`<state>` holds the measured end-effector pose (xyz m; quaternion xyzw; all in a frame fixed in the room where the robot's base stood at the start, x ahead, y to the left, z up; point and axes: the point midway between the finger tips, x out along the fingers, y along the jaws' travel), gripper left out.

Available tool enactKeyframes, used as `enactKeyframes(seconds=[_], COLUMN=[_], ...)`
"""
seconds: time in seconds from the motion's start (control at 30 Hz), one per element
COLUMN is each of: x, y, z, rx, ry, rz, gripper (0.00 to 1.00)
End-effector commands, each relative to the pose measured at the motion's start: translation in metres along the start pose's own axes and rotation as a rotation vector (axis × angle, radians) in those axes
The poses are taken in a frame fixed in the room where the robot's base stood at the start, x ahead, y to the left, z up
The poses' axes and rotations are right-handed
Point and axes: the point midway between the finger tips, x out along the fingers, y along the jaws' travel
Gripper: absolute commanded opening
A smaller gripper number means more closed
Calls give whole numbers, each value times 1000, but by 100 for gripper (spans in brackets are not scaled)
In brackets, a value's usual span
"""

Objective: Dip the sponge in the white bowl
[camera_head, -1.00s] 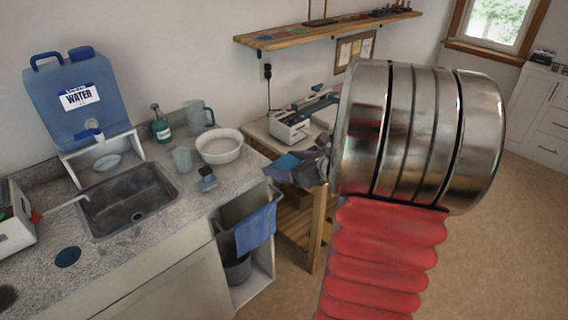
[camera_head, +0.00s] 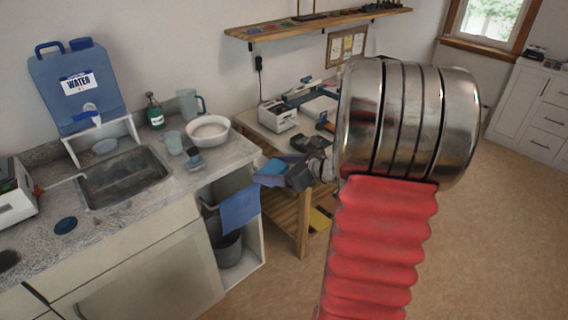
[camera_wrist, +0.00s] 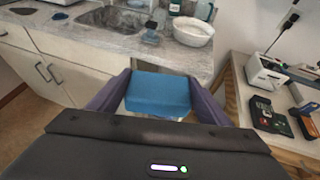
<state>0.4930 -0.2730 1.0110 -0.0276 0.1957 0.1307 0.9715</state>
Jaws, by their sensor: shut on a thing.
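The white bowl (camera_head: 208,131) stands upright on the counter, right of the sink; it also shows near the top of the wrist view (camera_wrist: 193,32). What it holds is unclear. My gripper (camera_head: 272,174) is in front of the counter's right end, to the right of and nearer than the bowl, apart from it. In the wrist view my gripper (camera_wrist: 157,96) is shut on a blue block, the sponge (camera_wrist: 158,92), held between its two purple fingers. In the head view the sponge is small and hard to separate from the fingers.
A glass (camera_head: 174,143), a small dark-blue item (camera_head: 195,159), a green bottle (camera_head: 154,112) and a pitcher (camera_head: 189,105) surround the bowl. The sink (camera_head: 125,180) lies left. A blue cloth (camera_head: 240,208) hangs below the counter. A wooden table (camera_head: 262,124) with devices stands right.

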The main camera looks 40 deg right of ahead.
Motion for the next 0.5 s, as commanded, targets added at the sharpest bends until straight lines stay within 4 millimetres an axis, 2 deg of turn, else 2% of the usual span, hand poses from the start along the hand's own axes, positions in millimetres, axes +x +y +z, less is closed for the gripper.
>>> enactKeyframes(seconds=[0.37,0.5], x=[56,86], y=[50,84], z=[-20,-34], rx=[-70,-109], ry=[4,4], rz=[182,279], gripper=[50,50])
